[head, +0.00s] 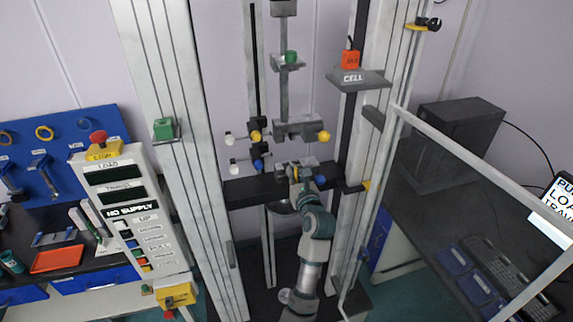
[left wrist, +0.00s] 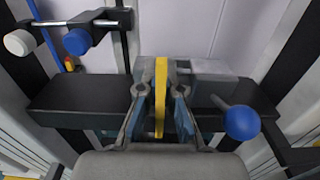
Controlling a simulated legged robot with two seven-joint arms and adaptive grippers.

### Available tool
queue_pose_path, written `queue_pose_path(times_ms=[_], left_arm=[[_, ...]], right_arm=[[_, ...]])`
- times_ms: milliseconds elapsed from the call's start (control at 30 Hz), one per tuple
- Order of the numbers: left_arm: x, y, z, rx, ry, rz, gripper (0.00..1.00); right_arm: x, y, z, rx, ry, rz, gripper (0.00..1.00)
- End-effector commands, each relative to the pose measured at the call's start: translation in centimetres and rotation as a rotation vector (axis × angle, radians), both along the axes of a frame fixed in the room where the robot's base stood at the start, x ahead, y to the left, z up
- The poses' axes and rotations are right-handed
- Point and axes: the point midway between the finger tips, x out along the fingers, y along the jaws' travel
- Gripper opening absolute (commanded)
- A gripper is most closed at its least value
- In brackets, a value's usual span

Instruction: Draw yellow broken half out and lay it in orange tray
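The yellow broken half shows in the left wrist view as an upright yellow strip (left wrist: 160,97) at the lower grip of the test frame. My left gripper (left wrist: 163,105) has one finger on each side of it; whether the pads touch it I cannot tell. In the head view, my left gripper (head: 296,178) is at the lower grip, below an upper grip block (head: 300,129), and mostly hides the strip. The orange tray (head: 57,261) lies on the left bench and looks empty. My right gripper is not in view.
Blue-ended grip handle (left wrist: 242,122) sticks out right of my left gripper. Frame columns (head: 180,150) stand on both sides, with a control panel (head: 130,215) between the frame and the tray. A slanted guard bar (head: 470,160) crosses at right.

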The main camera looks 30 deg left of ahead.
Motion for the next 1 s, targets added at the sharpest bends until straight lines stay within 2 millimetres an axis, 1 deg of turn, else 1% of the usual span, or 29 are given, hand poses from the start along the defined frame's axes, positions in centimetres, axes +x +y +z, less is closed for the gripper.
queue_pose_path(times_ms=[133,333,700,1000], left_arm=[[-0.6,-0.7,-0.1,-0.001,0.001,-0.001,0.00],[-1.5,-1.7,-0.1,-0.002,0.001,0.000,0.00],[-3.0,-3.6,0.0,-0.001,0.000,-0.001,0.00],[-3.3,-3.9,0.0,0.000,0.000,0.001,0.00]], right_arm=[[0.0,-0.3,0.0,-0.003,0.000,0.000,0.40],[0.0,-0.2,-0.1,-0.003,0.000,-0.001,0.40],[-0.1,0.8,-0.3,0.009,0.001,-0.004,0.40],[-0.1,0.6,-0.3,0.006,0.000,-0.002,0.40]])
